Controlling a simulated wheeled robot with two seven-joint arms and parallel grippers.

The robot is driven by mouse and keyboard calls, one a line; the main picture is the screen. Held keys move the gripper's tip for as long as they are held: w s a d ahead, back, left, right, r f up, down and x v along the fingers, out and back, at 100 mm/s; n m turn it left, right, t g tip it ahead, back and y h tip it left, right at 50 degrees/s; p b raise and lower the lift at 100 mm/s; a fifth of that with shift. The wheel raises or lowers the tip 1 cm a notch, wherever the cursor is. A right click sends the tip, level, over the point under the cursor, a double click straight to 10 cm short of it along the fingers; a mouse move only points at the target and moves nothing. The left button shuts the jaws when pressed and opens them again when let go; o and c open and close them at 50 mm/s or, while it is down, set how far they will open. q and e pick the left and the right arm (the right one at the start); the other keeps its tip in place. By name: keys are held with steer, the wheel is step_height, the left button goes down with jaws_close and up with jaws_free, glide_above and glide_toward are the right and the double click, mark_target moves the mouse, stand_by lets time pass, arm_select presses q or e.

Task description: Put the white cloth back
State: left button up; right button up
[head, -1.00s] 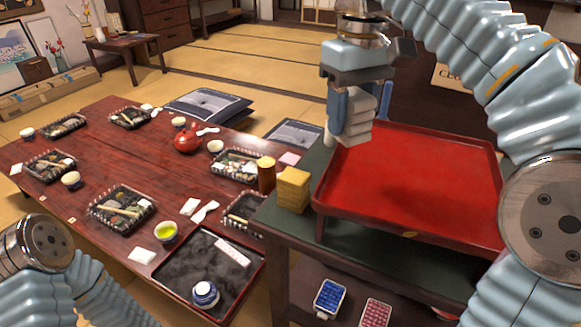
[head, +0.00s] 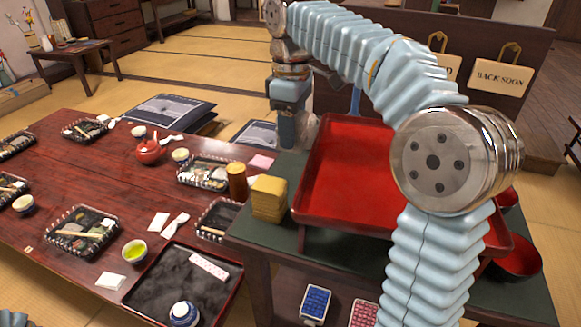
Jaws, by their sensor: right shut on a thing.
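My right gripper (head: 290,138) points down at the far left corner of the red tray (head: 340,165), low over the green-topped stand. It is shut on the white cloth (head: 307,127), which shows only as a pale strip beside the fingers. The rest of the cloth is hidden behind the gripper, and I cannot tell whether it touches the stand top. My left gripper is out of view.
A yellow block stack (head: 269,197) and a brown canister (head: 237,181) stand near the tray's left side. Red bowls (head: 517,257) are at the right. The low table (head: 60,245) on the left holds several set trays, a red teapot (head: 149,151) and a black tray (head: 158,290).

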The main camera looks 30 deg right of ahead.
step_height(320, 180, down, 7)
steer(key=shift+b, duration=0.5)
steer(key=shift+f, duration=0.15)
steer(key=o, duration=1)
step_height(320, 180, up, 12)
steer(key=p, duration=0.2)
steer(key=shift+p, duration=0.35)
